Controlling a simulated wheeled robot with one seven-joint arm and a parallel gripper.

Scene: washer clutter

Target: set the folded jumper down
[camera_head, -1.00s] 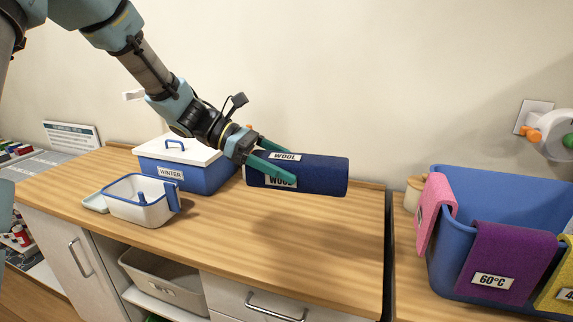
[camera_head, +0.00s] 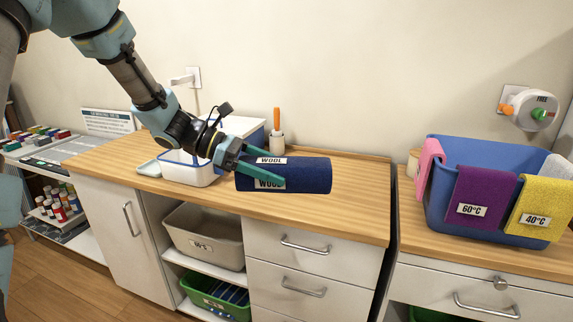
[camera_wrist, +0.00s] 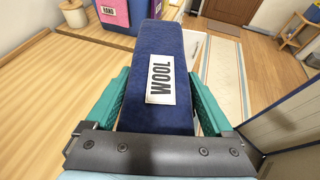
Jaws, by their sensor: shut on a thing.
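The folded jumper (camera_head: 308,176) is a dark blue roll with white WOOL labels. My gripper (camera_head: 264,170) is shut on its left end, one teal finger on each side. In the head view the jumper is held level, in front of the counter's front part; the gap beneath it cannot be judged exactly. In the wrist view the jumper (camera_wrist: 160,60) lies lengthwise between the teal fingers (camera_wrist: 158,100), its WOOL label facing the camera. The wooden counter (camera_head: 350,215) shows behind and below it.
An orange-handled tool in a holder (camera_head: 277,140) stands behind. A blue basket (camera_head: 440,200) with coloured cloths is right, past a gap. The counter's right part is bare.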

